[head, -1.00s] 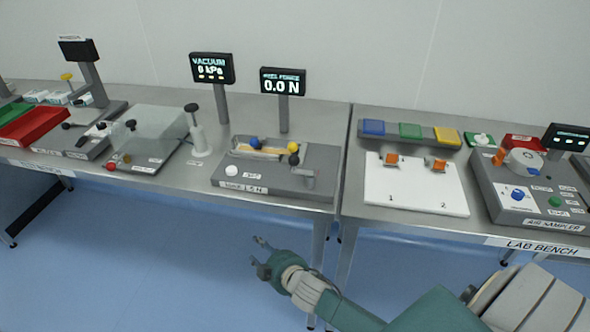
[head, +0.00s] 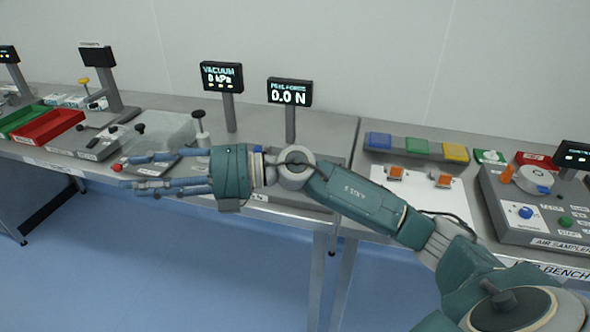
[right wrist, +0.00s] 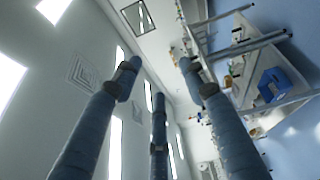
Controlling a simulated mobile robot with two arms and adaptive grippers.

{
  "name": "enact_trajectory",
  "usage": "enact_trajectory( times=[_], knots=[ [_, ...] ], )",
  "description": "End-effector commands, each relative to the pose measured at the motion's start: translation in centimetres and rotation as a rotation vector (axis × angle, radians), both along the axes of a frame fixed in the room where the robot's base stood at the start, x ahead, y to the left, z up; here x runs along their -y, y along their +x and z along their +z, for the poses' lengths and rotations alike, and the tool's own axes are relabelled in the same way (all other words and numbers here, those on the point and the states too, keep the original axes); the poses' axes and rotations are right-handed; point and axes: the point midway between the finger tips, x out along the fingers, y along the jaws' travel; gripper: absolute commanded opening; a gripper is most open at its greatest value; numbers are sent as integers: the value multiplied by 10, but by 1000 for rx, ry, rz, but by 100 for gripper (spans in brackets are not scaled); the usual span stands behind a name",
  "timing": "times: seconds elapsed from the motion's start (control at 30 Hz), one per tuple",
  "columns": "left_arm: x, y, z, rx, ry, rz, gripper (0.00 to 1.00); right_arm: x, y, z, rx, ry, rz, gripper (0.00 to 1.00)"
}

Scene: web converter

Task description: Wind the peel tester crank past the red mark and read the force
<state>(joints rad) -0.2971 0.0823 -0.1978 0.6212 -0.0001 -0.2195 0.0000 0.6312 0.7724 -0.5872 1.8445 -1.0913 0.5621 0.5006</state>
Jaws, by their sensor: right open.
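The peel tester (head: 300,202) stands on the bench but is mostly hidden behind my right forearm in the head view. Only parts of its front edge and base show, and its crank and red mark are hidden. Its peel force display (head: 290,93) stands behind it on a post and reads 0.0 N. My right gripper (head: 140,172) is open and empty, with its fingers pointing left, in front of the bench edge and left of the tester. Its spread fingers also show in the right wrist view (right wrist: 160,78), with nothing between them. My left gripper is not in view.
A vacuum display (head: 222,76) reads 0 kPa; a clear-covered device (head: 165,135) stands left of it. A red tray (head: 48,128) lies farther left. A white board (head: 430,205) with two orange blocks and an air sampler (head: 550,205) stand right. Blue floor in front is clear.

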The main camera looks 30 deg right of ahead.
Motion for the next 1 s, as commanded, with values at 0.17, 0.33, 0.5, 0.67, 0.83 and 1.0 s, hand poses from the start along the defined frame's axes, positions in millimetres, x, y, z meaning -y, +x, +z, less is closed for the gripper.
enact_trajectory(
  times=[0.17, 0.33, 0.5, 0.67, 0.83, 1.0],
  knots=[
    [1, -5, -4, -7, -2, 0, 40, 73, -1, -44, 32, -585, 68, 42],
    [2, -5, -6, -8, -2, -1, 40, 212, 4, -57, -108, -1047, -64, 42],
    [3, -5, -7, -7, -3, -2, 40, 313, -10, -43, -261, -1274, -220, 42],
    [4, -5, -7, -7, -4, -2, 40, 342, -18, -40, -318, -1331, -270, 42],
    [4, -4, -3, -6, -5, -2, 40, 341, -10, -58, -322, -1332, -267, 42],
    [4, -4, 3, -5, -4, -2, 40, 338, 4, -88, -321, -1331, -265, 42]
  ],
)
